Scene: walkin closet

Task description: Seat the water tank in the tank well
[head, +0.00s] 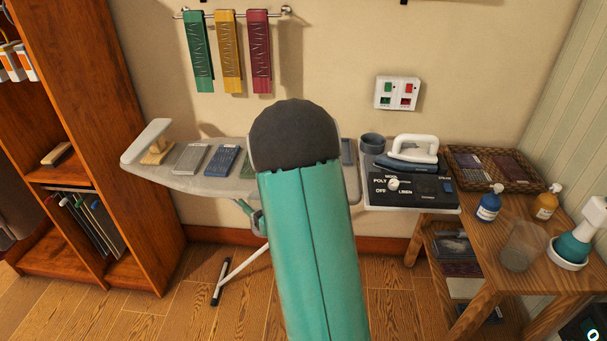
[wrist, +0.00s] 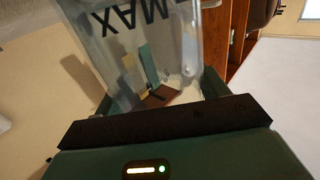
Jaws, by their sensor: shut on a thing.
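The water tank (wrist: 128,62) is a clear, see-through box with MAX in dark letters, upside down in the wrist view. My gripper (wrist: 158,95) is shut on it, with a green finger at either side. In the head view my green arm hides the gripper and the tank. The ironing station (head: 398,184) stands right of my arm, with a white dial and the iron (head: 408,155) on top. A dark recess (head: 428,187) shows on its panel; I cannot tell whether it is the tank well. A dark round cup (head: 371,143) stands at its back left.
The ironing board (head: 222,187) carries cloths at left. A wooden table (head: 488,238) at right holds a wicker tray (head: 517,180), bottles, a clear cup (head: 520,248) and a spray bottle (head: 575,243). A wooden shelf (head: 120,150) stands at left.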

